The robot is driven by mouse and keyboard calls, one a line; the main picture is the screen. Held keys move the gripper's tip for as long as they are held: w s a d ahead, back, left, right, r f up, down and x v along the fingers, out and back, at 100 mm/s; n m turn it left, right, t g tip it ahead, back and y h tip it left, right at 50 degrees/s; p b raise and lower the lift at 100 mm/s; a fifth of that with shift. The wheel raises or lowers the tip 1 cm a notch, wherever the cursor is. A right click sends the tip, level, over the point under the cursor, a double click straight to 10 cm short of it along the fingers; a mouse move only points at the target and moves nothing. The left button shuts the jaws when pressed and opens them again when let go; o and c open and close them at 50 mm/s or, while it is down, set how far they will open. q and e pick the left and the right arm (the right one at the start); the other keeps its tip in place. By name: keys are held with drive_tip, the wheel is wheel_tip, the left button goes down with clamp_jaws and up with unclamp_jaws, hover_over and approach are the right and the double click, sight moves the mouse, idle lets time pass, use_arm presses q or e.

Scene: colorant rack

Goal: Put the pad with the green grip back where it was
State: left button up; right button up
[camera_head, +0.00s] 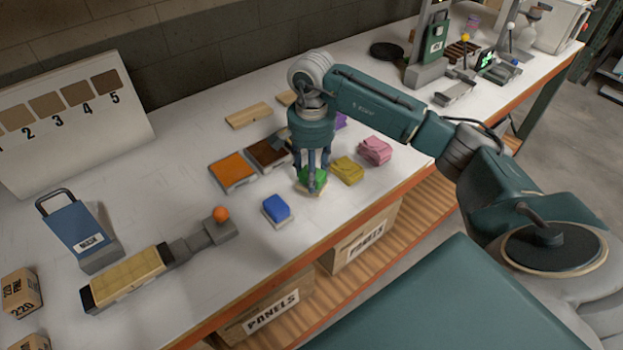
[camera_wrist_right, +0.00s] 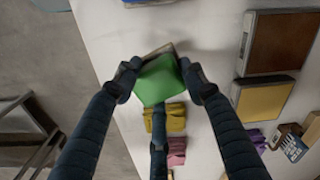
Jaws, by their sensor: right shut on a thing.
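The pad with the green grip (camera_head: 313,179) is at the white table, between the blue-grip pad and the yellow-grip pad. My right gripper (camera_head: 313,170) points down over it with its fingers around the green grip. In the right wrist view the fingers of my right gripper (camera_wrist_right: 157,80) close on the green grip (camera_wrist_right: 159,82) from several sides. Part of the pad's base shows behind the grip. Whether the base touches the table is hard to tell. My left gripper is not in view.
A blue-grip pad (camera_head: 277,209) lies to the left; yellow (camera_head: 347,169) and pink (camera_head: 375,150) ones lie to the right. Orange (camera_head: 232,170) and brown (camera_head: 268,153) panels lie behind. A sanding block tool (camera_head: 130,278) lies front left. The table's orange edge (camera_head: 385,204) is close.

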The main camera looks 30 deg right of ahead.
wheel_tip(320, 180, down, 3)
drive_tip(key=shift+f+p, duration=0.15)
drive_tip(key=shift+p, duration=0.3)
drive_tip(key=shift+f+b, duration=0.2)
drive_tip(key=shift+b, duration=0.1)
drive_tip(key=o, duration=1)
